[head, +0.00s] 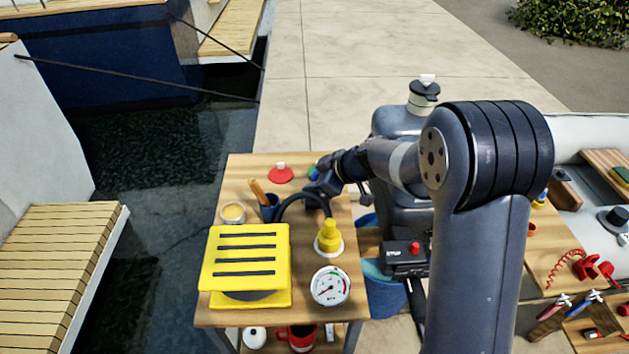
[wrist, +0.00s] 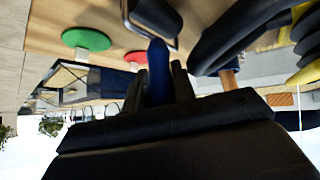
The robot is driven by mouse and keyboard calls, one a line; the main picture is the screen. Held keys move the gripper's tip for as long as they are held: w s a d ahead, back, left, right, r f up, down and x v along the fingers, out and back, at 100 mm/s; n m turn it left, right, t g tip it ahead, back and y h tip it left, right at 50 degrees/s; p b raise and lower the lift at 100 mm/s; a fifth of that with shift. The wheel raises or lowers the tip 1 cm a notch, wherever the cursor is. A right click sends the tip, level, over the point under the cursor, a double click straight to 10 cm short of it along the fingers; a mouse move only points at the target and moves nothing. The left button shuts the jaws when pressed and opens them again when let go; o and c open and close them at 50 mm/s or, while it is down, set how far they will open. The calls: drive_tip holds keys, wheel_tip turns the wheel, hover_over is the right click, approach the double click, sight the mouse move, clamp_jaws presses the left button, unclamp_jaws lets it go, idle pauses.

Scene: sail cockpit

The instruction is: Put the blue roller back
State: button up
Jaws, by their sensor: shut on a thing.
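The blue roller (wrist: 158,68) shows in the wrist view as a slim blue shape between the two dark fingers of my gripper (wrist: 160,84), which is shut on it. In the head view my gripper (head: 322,186) is low over the back right part of the wooden table (head: 238,172). The roller is mostly hidden there by the gripper and arm. A black frame-like part (wrist: 128,14) is close by the roller's far end in the wrist view; I cannot tell whether they touch.
A red disc (head: 281,175), a dark cup (head: 269,210) with a wooden handle, a black curved hose (head: 284,206), a yellow cone (head: 328,238), a gauge (head: 330,287) and a yellow slotted box (head: 246,258) crowd the table. A green disc (wrist: 86,39) shows in the wrist view.

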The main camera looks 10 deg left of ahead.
drive_tip(key=shift+f, duration=0.1)
drive_tip(key=o, duration=1)
drive_tip(key=shift+d+r, duration=0.1)
drive_tip(key=shift+r, duration=0.25)
drive_tip(key=b+v, duration=0.1)
drive_tip(key=v, duration=1)
drive_tip(key=shift+s+d, duration=0.2)
drive_tip(key=shift+d, duration=0.05)
drive_tip(key=shift+r, duration=0.1)
